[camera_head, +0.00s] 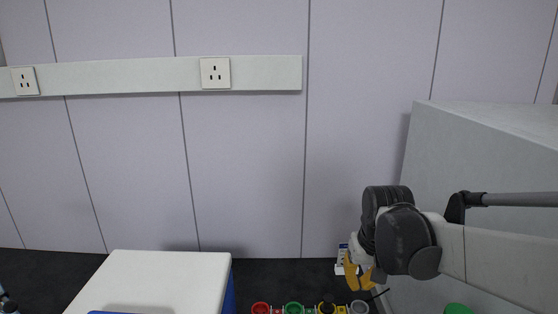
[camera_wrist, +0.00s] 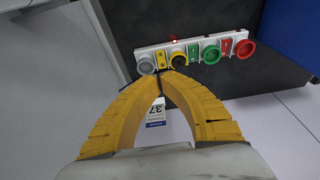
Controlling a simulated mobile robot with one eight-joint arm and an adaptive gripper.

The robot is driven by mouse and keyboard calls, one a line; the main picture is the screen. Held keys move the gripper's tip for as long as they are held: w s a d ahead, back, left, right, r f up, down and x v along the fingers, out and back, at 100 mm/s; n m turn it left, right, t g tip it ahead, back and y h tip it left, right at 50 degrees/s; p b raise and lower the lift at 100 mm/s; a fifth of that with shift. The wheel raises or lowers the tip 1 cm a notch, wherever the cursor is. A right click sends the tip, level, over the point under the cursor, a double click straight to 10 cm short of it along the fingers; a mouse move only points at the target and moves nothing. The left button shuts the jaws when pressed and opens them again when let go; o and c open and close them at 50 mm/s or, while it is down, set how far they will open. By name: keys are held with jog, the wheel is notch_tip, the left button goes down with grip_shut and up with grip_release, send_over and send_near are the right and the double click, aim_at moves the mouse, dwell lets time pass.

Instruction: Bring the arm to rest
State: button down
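My arm comes in from the right in the head camera view, with my gripper (camera_head: 358,274) low in front of the wall. In the wrist view, the two yellow fingers of my gripper (camera_wrist: 160,75) curve together and their tips meet. I see nothing held between them. The tips appear in front of a panel (camera_wrist: 190,64) with coloured round parts; I cannot tell whether they touch it. A small white labelled object (camera_wrist: 156,112) shows through the opening between the fingers, beyond them.
The panel's red ring (camera_head: 260,308) and green ring (camera_head: 293,308) show at the head view's bottom edge. A white-topped blue box (camera_head: 150,278) stands at left. A large grey block (camera_head: 470,150) stands close to my arm at right. Wall sockets (camera_head: 215,73) are higher up.

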jog(key=s+t+b, duration=0.2)
jog(key=s+t, duration=0.2)
jog(key=s, duration=1.2)
jog(key=shift+s+f, duration=0.15)
jog(key=shift+f, duration=0.3)
jog(key=w+f+n+g+p, duration=0.1)
jog(key=w+f+n, duration=0.1)
jog(key=w+n, duration=0.7)
jog(key=w+f+n+g+p, duration=0.1)
jog(key=w+f+n+p, duration=0.1)
jog(key=w+n, duration=0.7)
jog(key=w+f, duration=0.1)
jog(key=w, duration=0.2)
jog(key=shift+w+f+g+p, duration=0.2)
jog(key=shift+g+p, duration=0.1)
jog(key=shift+g, duration=0.1)
